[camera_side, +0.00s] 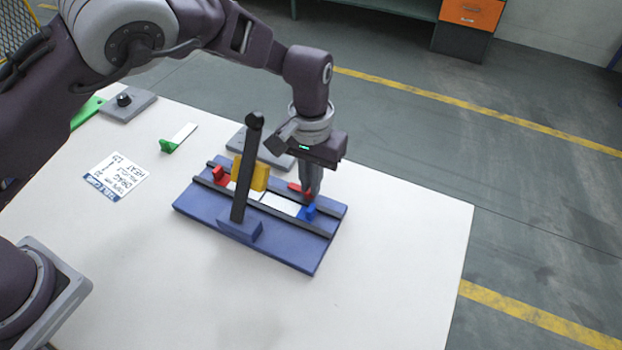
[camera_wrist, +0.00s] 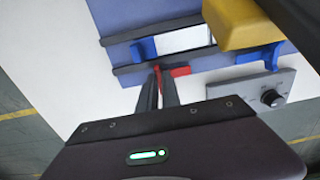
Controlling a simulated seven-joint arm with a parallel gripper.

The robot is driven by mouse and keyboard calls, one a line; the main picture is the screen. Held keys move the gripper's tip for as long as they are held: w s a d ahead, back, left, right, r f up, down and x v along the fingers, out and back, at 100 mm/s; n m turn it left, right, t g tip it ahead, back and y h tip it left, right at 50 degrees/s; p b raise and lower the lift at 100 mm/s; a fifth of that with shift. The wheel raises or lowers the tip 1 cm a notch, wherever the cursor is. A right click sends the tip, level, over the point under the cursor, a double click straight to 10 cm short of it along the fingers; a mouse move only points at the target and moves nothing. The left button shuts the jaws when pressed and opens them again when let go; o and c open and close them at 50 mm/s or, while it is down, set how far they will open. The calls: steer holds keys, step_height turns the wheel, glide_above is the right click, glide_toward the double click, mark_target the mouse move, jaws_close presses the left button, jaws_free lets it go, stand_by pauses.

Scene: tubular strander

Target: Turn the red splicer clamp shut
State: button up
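The red clamp (camera_side: 295,187) sits on the far rail of the blue splicer base (camera_side: 290,250), near its right end. In the wrist view its red arm (camera_wrist: 181,71) lies along the rail, with a thin red fin between my fingertips. My gripper (camera_side: 311,190) points straight down at it; in the wrist view the fingers (camera_wrist: 160,80) are close together on the fin. A blue tab (camera_side: 308,212) stands beside the gripper, at the end of a white strip (camera_side: 280,204). Another red piece (camera_side: 220,175) stands at the base's left end.
A black lever (camera_side: 247,160) with a yellow block (camera_side: 260,178) stands upright mid-base, left of my gripper. A grey panel with a knob (camera_wrist: 270,97) lies behind the base. A printed card (camera_side: 118,178) and a green-ended strip (camera_side: 178,138) lie left. The table's right side is clear.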

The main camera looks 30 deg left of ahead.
steer(key=shift+n, duration=0.3)
jaws_close()
steer(key=n, duration=0.3)
steer(key=shift+n, duration=0.4)
steer(key=n, duration=0.4)
steer(key=shift+n, duration=0.3)
steer(key=n, duration=0.4)
steer(key=shift+n, duration=2.4)
steer(key=o, duration=0.6)
jaws_free()
